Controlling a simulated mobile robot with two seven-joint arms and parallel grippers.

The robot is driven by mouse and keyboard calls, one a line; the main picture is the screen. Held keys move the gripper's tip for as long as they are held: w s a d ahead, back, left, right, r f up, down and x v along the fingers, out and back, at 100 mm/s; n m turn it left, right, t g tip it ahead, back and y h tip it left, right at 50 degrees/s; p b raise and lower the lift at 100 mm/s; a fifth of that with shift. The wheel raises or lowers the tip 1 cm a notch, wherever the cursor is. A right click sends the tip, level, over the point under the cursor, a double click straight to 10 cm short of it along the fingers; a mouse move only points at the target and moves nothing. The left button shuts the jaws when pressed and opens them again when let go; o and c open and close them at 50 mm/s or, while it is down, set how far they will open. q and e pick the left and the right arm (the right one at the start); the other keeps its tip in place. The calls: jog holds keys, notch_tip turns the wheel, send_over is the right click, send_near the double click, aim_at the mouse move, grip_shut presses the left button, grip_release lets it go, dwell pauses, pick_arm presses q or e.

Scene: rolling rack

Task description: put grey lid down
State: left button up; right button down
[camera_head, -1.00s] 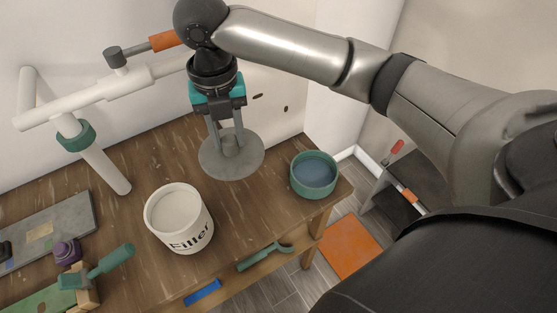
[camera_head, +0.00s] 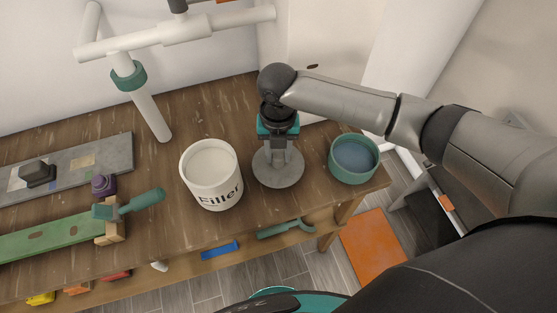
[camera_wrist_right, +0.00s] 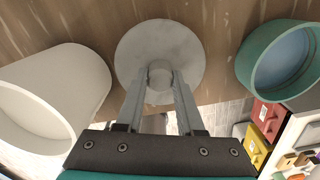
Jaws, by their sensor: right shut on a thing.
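The round grey lid (camera_head: 279,173) is at the wooden table top, between the white Filler tub and the green bowl; whether it touches the wood is hard to tell. My right gripper (camera_head: 278,152) is above it and shut on its knob. In the right wrist view the grey lid (camera_wrist_right: 160,48) shows flat, with the fingers of my right gripper (camera_wrist_right: 160,80) on either side of its knob. My left gripper is not in view.
The white Filler tub (camera_head: 213,182) stands open, left of the lid. A green bowl with a blue inside (camera_head: 353,160) stands right of it near the table's edge. A white pipe frame (camera_head: 150,112) stands at the back left. The wooden table (camera_head: 215,117) is bare behind the tub.

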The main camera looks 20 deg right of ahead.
aim_at(279, 163)
notch_tip(279, 163, down, 3)
jog(key=shift+s+r, duration=0.1)
jog(key=shift+f, duration=0.35)
jog(key=shift+f, duration=0.1)
jog(key=c, duration=0.5)
grip_release()
notch_tip(279, 163, up, 12)
jog(key=shift+r+p, duration=0.15)
jog(key=shift+p, duration=0.3)
